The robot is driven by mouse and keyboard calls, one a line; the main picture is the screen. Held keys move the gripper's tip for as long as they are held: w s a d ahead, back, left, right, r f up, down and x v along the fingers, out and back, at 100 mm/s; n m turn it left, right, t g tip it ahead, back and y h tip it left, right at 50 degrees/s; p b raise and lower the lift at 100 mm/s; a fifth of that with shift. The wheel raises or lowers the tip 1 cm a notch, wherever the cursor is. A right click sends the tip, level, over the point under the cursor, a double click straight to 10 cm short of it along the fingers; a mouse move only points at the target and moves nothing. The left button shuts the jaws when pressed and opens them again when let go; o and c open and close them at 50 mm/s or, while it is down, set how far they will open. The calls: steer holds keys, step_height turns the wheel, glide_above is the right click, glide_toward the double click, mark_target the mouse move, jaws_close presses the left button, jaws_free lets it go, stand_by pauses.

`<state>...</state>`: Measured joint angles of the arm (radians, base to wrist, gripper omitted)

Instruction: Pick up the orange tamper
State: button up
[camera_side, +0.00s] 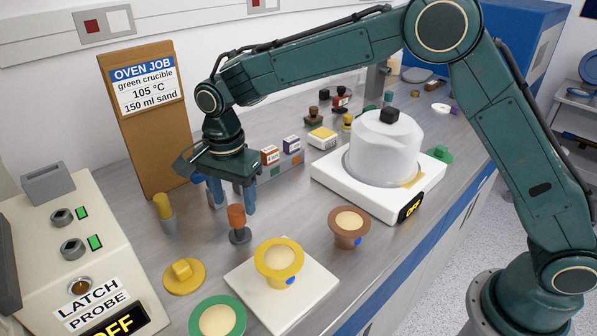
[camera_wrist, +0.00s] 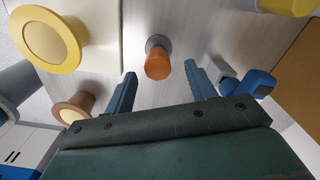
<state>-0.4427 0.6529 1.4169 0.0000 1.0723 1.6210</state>
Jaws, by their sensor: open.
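The orange tamper (camera_side: 237,216) stands upright on the grey bench, its orange grip above a dark grey foot. My gripper (camera_side: 233,206) points down just behind and above it, with its blue fingers spread and nothing held. In the wrist view the tamper (camera_wrist: 157,64) shows between and just beyond the two fingertips of my open gripper (camera_wrist: 160,73). I cannot tell whether a finger touches it; a gap shows on each side in the wrist view.
A yellow tamper (camera_side: 164,208) stands to the left. A yellow crucible (camera_side: 279,257) sits on a white plate (camera_side: 310,285) in front. A brown crucible (camera_side: 348,228) stands right, a yellow lid (camera_side: 184,277) front left. A board (camera_side: 140,125) and small boxes (camera_side: 270,155) are behind.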

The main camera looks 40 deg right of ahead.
mark_target(238, 221)
steer(key=shift+f, duration=0.75)
steer(key=shift+s+f, duration=0.15)
steer(key=shift+f, duration=2.45)
steer(key=c, duration=1.1)
steer(key=shift+r, duration=0.15)
step_height(238, 221, up, 20)
steer(key=shift+f, duration=0.1)
